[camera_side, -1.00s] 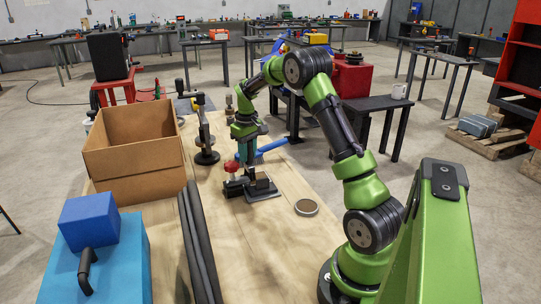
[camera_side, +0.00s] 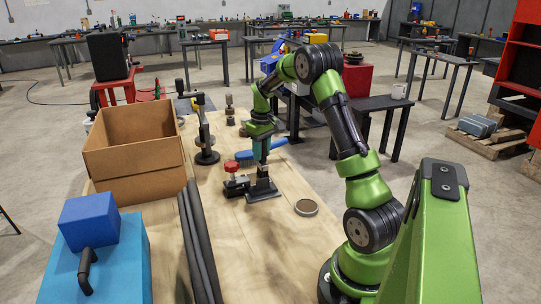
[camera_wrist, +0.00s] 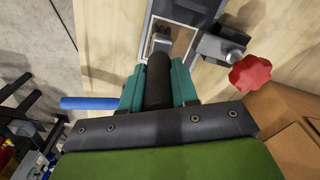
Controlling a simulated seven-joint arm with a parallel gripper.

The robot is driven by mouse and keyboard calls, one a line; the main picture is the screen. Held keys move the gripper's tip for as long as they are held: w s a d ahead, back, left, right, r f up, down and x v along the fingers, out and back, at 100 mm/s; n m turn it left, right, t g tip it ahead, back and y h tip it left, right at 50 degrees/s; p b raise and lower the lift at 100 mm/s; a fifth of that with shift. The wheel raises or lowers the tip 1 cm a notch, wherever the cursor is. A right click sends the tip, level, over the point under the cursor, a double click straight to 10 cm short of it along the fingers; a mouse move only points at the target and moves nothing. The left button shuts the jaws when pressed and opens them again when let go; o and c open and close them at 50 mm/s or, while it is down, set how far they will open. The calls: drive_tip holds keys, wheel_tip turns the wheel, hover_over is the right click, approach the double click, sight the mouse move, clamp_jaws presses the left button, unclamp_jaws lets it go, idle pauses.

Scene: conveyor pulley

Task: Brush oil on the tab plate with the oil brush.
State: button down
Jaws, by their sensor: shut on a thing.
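My gripper (camera_side: 261,158) is shut on the dark upright handle of the oil brush (camera_wrist: 158,80), between its teal fingers. The brush points down, and its grey head (camera_wrist: 161,42) is over the tab plate (camera_wrist: 178,12), a grey metal piece with a pale inner area. In the side view the plate (camera_side: 262,196) lies on the wooden table, partly hidden by the brush and a dark block. I cannot tell whether the bristles touch the plate. Any oil on it is not discernible.
A clamp with a red knob (camera_side: 231,167) stands just left of the plate; the knob also shows in the wrist view (camera_wrist: 250,72). A blue-handled tool (camera_side: 278,144) lies behind. An open cardboard box (camera_side: 135,165), dark bars (camera_side: 199,245) and a round disc (camera_side: 306,207) are nearby.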

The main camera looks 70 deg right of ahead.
drive_tip(key=shift+w+a+f, duration=0.1)
drive_tip(key=shift+w+a, duration=0.8)
drive_tip(key=shift+a, duration=0.3)
drive_tip(key=shift+w+a, duration=0.85)
drive_tip(key=shift+a, duration=0.35)
wheel_tip(320, 180, up, 6)
drive_tip(key=shift+s+d, duration=0.15)
drive_tip(key=shift+d, duration=0.05)
wheel_tip(320, 180, up, 3)
idle(0.4)
drive_tip(key=shift+s+d, duration=0.1)
idle(0.5)
